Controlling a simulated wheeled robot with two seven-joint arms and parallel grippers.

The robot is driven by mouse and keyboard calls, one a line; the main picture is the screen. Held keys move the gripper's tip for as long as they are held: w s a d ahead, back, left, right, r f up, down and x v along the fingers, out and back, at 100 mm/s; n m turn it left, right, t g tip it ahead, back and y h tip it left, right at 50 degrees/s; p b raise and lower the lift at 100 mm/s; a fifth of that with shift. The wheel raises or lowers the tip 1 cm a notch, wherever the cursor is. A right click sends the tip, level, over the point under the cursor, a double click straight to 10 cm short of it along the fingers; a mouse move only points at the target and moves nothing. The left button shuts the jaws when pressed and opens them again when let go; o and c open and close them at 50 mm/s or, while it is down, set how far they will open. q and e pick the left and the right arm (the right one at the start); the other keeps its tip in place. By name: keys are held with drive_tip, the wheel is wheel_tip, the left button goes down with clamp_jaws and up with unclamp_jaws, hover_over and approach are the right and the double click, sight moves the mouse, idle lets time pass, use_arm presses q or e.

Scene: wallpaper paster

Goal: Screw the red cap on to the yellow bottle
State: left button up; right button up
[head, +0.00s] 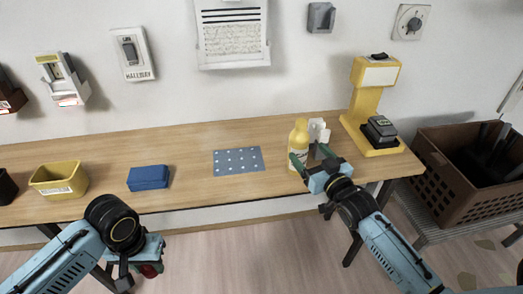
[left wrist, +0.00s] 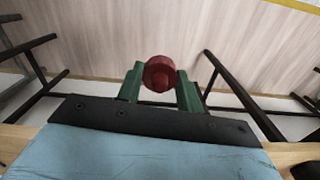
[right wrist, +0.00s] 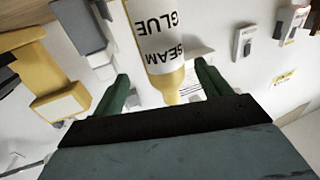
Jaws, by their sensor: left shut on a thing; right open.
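The yellow bottle (head: 298,134) stands upright near the table's front edge, and its open-looking neck has no cap on it. In the right wrist view the bottle (right wrist: 158,40) appears upside down, with a white "SEAM GLUE" label. My right gripper (head: 311,158) is open, with its green fingers on either side of the bottle in the view; contact cannot be told. The red cap (left wrist: 159,73) is between the green fingers of my left gripper (left wrist: 160,85), which is shut on it. In the head view the left gripper is in front of the table, low, and the cap (head: 149,270) is partly hidden.
A white object (head: 318,131) stands close behind the bottle. A yellow stand (head: 360,100) with a dark device is to its right. A blue dotted mat (head: 238,162), blue block (head: 148,177) and yellow bin (head: 60,179) lie leftward. A brown crate (head: 446,185) is at right.

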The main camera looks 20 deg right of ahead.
sight(296, 140)
drive_tip(key=shift+w, duration=1.1)
drive_tip(key=shift+w+a+b, duration=0.2)
drive_tip(key=shift+w+b, duration=0.2)
drive_tip(key=shift+w, duration=0.9)
drive_tip(key=shift+w+a+b, duration=0.15)
drive_tip(key=shift+w+b, duration=0.2)
drive_tip(key=shift+w, duration=0.9)
drive_tip(key=c, duration=1.3)
